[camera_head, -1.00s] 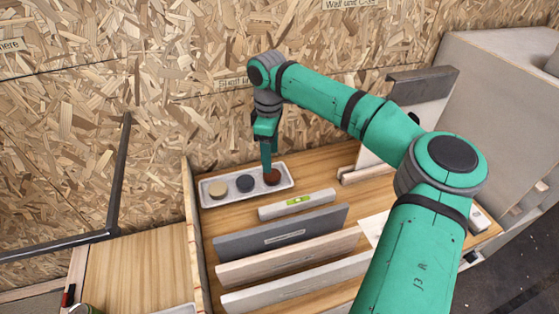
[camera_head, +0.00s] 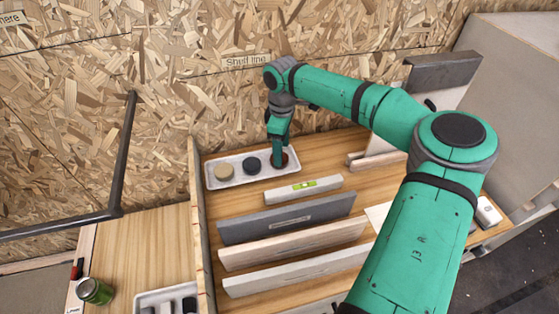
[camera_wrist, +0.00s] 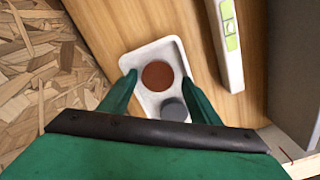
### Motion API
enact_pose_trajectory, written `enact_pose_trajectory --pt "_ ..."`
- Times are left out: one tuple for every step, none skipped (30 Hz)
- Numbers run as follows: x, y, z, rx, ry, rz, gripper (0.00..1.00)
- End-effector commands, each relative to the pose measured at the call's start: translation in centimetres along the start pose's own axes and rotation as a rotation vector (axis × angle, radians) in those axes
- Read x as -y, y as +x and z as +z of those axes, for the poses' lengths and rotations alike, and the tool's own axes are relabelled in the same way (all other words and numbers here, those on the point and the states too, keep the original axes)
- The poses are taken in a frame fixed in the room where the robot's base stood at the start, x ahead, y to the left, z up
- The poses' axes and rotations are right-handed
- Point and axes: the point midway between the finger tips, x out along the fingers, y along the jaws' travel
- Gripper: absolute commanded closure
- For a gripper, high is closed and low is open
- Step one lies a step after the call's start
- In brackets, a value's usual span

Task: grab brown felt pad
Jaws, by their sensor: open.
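The brown felt pad (camera_wrist: 157,75) is a round disc lying in a shallow white tray (camera_wrist: 150,54), at the tray's far end in the wrist view. In the head view the pad (camera_head: 286,157) is mostly hidden behind my gripper (camera_head: 279,161), at the right end of the tray (camera_head: 230,183). In the wrist view my gripper (camera_wrist: 159,80) is open, with one green finger on each side of the pad. The fingers look apart from the pad; their exact height over it cannot be told.
A dark grey pad (camera_head: 251,166) and a tan pad (camera_head: 223,172) share the tray. A spirit level (camera_head: 303,190) lies in front of it, then several upright boards (camera_head: 285,218). A chipboard wall (camera_head: 180,70) rises behind. A green jar (camera_head: 95,291) stands lower left.

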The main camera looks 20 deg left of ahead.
Motion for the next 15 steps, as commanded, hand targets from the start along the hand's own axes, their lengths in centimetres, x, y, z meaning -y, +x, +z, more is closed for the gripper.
enact_pose_trajectory --pt "0.0 0.7 -0.1 0.004 -0.002 0.001 0.43" --pt "0.0 1.1 -0.2 0.003 -0.002 0.001 0.43" --pt "0.0 1.6 -0.2 0.003 -0.003 0.0 0.43" --pt "0.0 2.0 -0.3 0.002 -0.003 0.0 0.43" --pt "0.0 2.3 -0.3 0.002 -0.003 0.0 0.43" --pt "0.0 2.6 -0.3 0.002 -0.003 0.0 0.43" --pt "0.0 2.9 -0.3 0.001 -0.003 0.0 0.43" --pt "0.0 3.0 -0.3 0.001 -0.002 0.001 0.43" --pt "0.0 3.1 -0.2 0.0 -0.002 0.001 0.43" --pt "0.0 3.2 -0.2 0.0 -0.002 0.001 0.43" --pt "0.0 3.2 -0.2 0.0 -0.001 0.001 0.43" --pt "0.0 3.2 -0.2 0.0 -0.001 0.001 0.43" --pt "-0.1 3.2 -0.1 0.0 0.0 0.001 0.43" --pt "-0.1 3.2 -0.1 0.0 0.0 0.001 0.43" --pt "-0.1 3.2 -0.1 0.0 0.0 0.001 0.43"
